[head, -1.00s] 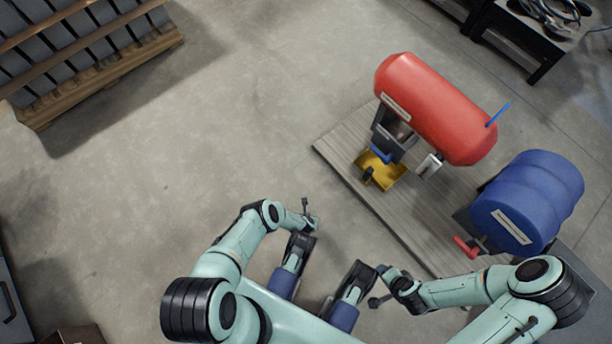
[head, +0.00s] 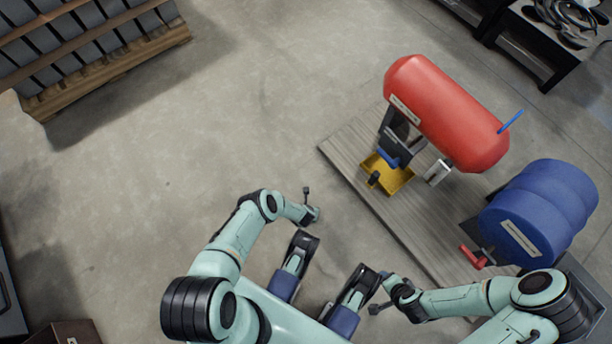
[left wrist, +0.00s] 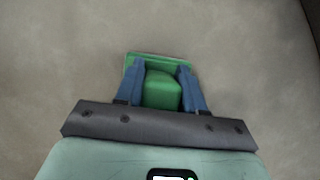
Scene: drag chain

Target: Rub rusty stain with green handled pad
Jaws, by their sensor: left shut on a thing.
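The green handled pad (left wrist: 160,92) is in the left wrist view, with a block handle and a flat green plate at its far end. My left gripper (left wrist: 160,70) is shut on it, a blue finger on each side of the handle. Bare concrete floor shows below it. In the head view my left arm (head: 238,240) is bent and its jaws and the pad cannot be made out. My right arm (head: 455,300) is folded at the lower right, its jaws too unclear to read. I cannot make out a rusty stain in either view.
A slatted rack (head: 95,75) stands upper left; a black table (head: 530,55) upper right. The middle floor is clear.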

